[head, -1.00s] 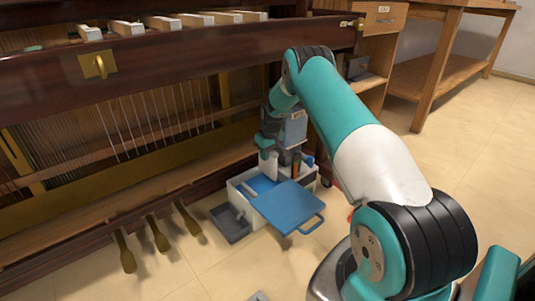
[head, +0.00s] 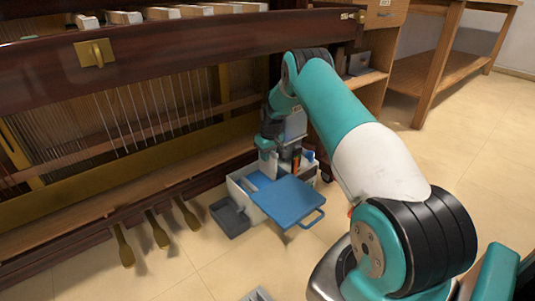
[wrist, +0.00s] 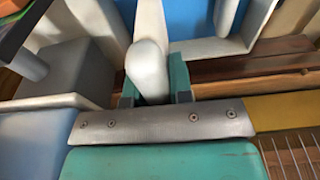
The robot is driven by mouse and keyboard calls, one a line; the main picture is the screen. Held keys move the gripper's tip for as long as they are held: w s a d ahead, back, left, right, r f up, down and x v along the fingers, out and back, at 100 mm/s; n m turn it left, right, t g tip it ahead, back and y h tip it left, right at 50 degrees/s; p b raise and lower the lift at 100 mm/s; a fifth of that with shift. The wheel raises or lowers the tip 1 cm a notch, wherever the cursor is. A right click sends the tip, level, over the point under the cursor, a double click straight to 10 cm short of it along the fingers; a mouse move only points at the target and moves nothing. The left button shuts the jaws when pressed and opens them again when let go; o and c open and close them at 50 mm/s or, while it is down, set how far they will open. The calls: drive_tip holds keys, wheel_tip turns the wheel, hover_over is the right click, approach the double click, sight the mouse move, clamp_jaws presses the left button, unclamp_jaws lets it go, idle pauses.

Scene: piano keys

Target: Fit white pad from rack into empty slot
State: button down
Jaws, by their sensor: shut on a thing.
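My gripper (head: 267,160) is low at the open white toolbox (head: 240,191), beside the piano frame. In the wrist view its teal fingers (wrist: 154,88) are shut on a long, pale, rounded piece that looks like the white pad (wrist: 149,50). The pad sticks out away from the fingers, over or inside the toolbox; I cannot tell whether it touches anything. In the head view my gripper and arm mostly hide it. A row of white blocks (head: 124,17) lies along the top of the piano. I cannot make out an empty slot clearly.
A blue lid or tray (head: 288,202) with a handle sticks out at the toolbox front. A small grey bin (head: 229,217) stands at its left. Brass pedals (head: 157,230) project from the piano base. A wooden bench (head: 447,70) stands back right.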

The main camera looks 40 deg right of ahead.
wheel_tip(320, 180, down, 12)
drive_tip(key=b, duration=0.6)
drive_tip(key=shift+b, duration=0.3)
idle(2.5)
drive_tip(key=shift+r, duration=0.1)
drive_tip(key=c, duration=0.5)
unclamp_jaws()
drive_tip(key=shift+r+p, duration=2.85)
drive_tip(key=shift+r, duration=0.65)
